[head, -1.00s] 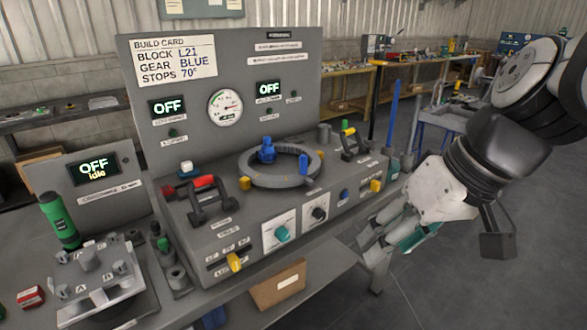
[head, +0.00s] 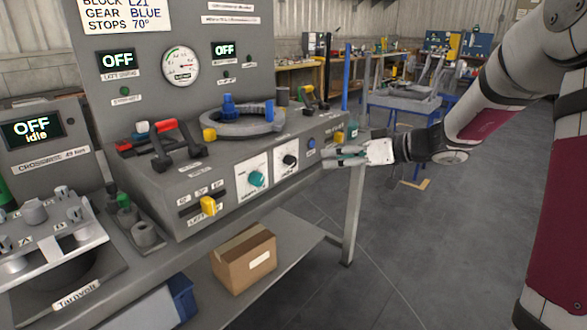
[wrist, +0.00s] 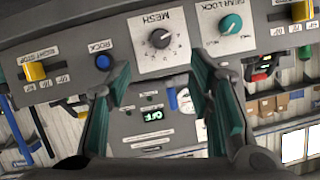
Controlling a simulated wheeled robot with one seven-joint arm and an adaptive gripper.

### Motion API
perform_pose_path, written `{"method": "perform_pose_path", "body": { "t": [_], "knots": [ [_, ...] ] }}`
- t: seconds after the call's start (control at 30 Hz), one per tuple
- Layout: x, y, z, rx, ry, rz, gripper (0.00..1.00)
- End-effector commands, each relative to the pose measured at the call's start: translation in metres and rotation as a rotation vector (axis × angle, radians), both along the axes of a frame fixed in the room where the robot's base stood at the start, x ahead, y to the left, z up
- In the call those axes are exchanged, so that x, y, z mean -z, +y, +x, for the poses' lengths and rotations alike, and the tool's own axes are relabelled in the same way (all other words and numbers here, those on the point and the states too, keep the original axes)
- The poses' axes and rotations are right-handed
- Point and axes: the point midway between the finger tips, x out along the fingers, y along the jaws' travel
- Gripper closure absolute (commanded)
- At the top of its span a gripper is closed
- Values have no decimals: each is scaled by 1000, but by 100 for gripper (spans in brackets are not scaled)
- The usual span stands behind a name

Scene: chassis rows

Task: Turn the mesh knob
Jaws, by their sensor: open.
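The mesh knob (head: 289,160) is a black dial on a white plate on the sloped front of the grey console. In the wrist view the picture is upside down, and the knob (wrist: 160,38), labelled MESH, lies near the top middle, between the lines of my two fingers. My gripper (head: 328,156) is open and empty, held to the right of the knob in the head view. Its teal-lined fingers (wrist: 159,72) are spread in the wrist view and apart from the knob. The knob's pointer is too small to read surely.
The teal gear lock knob (head: 257,179) sits beside the mesh plate. A blue rock button (wrist: 103,62) and a yellow right-stop lever (wrist: 35,72) are on its other side. A yellow lever (head: 208,206) juts from the console front. A cardboard box (head: 243,258) sits on the shelf below.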

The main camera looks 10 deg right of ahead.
Motion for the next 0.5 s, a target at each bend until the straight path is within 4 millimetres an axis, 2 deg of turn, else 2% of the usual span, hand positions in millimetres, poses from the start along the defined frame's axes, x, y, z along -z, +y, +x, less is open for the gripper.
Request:
{"method": "perform_pose_path", "body": {
  "t": [0.5],
  "knots": [
    [36, 61, 66, -5, 4, 1, 52]
  ]
}}
